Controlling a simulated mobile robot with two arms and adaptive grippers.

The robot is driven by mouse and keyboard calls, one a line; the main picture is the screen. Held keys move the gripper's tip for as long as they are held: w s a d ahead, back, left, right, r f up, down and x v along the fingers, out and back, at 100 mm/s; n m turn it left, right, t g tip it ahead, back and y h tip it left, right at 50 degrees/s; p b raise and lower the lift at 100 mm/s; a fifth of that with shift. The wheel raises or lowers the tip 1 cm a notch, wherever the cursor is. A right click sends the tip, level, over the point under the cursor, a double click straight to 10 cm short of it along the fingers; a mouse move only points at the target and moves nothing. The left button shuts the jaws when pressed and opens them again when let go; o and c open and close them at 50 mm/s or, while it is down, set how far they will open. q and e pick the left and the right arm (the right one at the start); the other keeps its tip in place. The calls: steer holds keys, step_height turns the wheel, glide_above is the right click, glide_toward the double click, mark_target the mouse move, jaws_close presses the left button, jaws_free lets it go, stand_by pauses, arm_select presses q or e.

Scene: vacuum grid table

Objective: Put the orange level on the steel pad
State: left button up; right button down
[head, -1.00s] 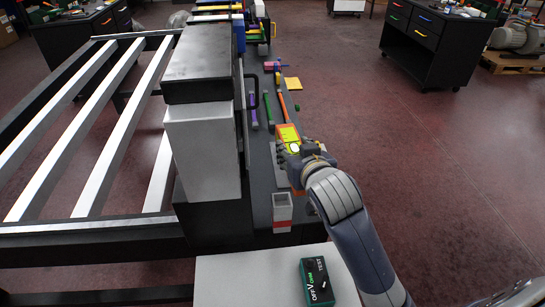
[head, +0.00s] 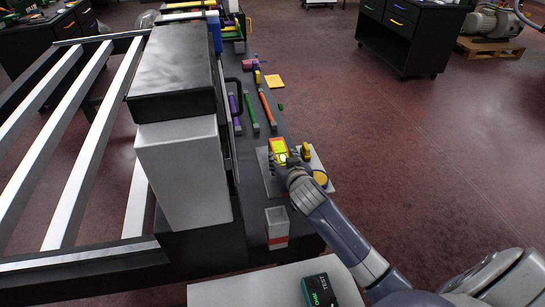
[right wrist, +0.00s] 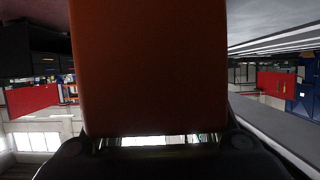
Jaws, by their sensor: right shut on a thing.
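The orange level (head: 273,143) has a yellow-green face in the head view. Its plain orange side (right wrist: 150,65) fills the middle of the right wrist view. My right gripper (head: 284,160) is shut on it from the near side. The grey steel pad (head: 327,187) lies flat on the dark table, partly hidden under my gripper and arm. The level shows at the pad's far left edge; I cannot tell whether it touches the pad. My left gripper is not in view.
A yellow upright piece (head: 306,149) and a round yellow-topped piece (head: 320,178) are at the pad's right. An orange bar (head: 267,108) and a green bar (head: 250,108) lie beyond. A tall grey machine (head: 180,165) blocks the left.

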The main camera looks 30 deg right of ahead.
mark_target(273, 149)
steer(key=w, duration=0.6)
steer(key=shift+w+a+f, duration=0.1)
steer(key=shift+w, duration=0.1)
steer(key=shift+f, duration=0.2)
step_height(273, 149, down, 3)
steer(key=shift+r+p, duration=0.1)
steer(key=shift+p, duration=0.25)
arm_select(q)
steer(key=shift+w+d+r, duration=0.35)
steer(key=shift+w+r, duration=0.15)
arm_select(e)
steer(key=shift+f, duration=0.2)
steer(key=shift+f, duration=0.2)
steer(key=c, duration=0.9)
jaws_free()
steer(key=shift+c, duration=0.2)
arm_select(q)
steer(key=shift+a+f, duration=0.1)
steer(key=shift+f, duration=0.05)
arm_select(e)
steer(key=shift+s, duration=0.1)
